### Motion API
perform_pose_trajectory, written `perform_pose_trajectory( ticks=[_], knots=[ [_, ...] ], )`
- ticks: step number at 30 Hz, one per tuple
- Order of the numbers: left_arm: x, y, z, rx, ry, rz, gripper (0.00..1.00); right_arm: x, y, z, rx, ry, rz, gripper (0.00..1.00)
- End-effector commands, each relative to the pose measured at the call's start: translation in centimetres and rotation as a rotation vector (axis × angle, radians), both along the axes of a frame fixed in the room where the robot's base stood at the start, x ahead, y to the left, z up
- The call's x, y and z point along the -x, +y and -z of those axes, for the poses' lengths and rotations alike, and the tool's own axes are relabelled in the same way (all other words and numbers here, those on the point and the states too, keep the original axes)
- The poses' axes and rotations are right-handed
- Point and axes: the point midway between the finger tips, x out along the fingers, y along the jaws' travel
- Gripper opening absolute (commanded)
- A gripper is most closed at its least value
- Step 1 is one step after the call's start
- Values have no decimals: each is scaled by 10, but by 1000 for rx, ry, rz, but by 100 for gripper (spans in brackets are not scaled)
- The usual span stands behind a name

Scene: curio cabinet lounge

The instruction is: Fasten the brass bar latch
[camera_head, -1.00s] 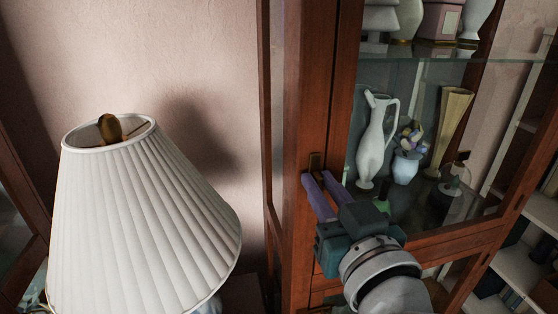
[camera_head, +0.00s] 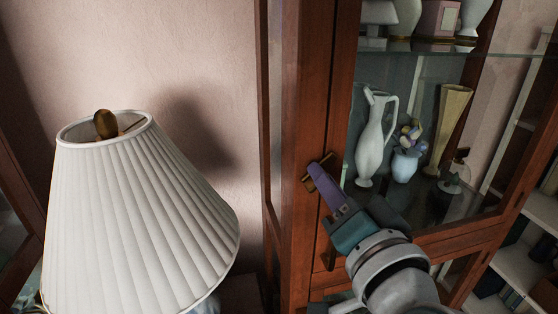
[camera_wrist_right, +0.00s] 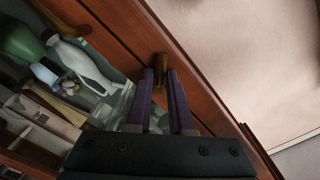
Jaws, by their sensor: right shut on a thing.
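The brass bar latch (camera_head: 309,184) sits on the wooden frame of the curio cabinet (camera_head: 308,130). It now lies at a slant, its upper end toward the right and its lower end toward the left. My right gripper (camera_head: 322,180) reaches up from the lower right, its purple fingers shut on the latch and partly covering it. In the right wrist view the brass latch (camera_wrist_right: 160,64) shows between the two fingertips (camera_wrist_right: 160,76). My left gripper is not in view.
Behind the glass stand a white pitcher (camera_head: 373,140), a small blue vase with flowers (camera_head: 405,165) and a tall yellow vase (camera_head: 450,125). A large pleated lampshade (camera_head: 140,220) fills the left. A dark handle (camera_head: 328,258) is below the latch.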

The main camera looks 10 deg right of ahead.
Motion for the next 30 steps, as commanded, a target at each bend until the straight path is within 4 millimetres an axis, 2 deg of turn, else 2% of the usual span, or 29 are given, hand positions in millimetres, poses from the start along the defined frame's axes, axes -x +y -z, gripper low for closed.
perform_pose_trajectory(
  ticks=[18,30],
  knots=[
    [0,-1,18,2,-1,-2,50,0,-3,6,-553,17,1,0],
    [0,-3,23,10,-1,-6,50,0,-3,7,-742,23,1,0]
  ],
)
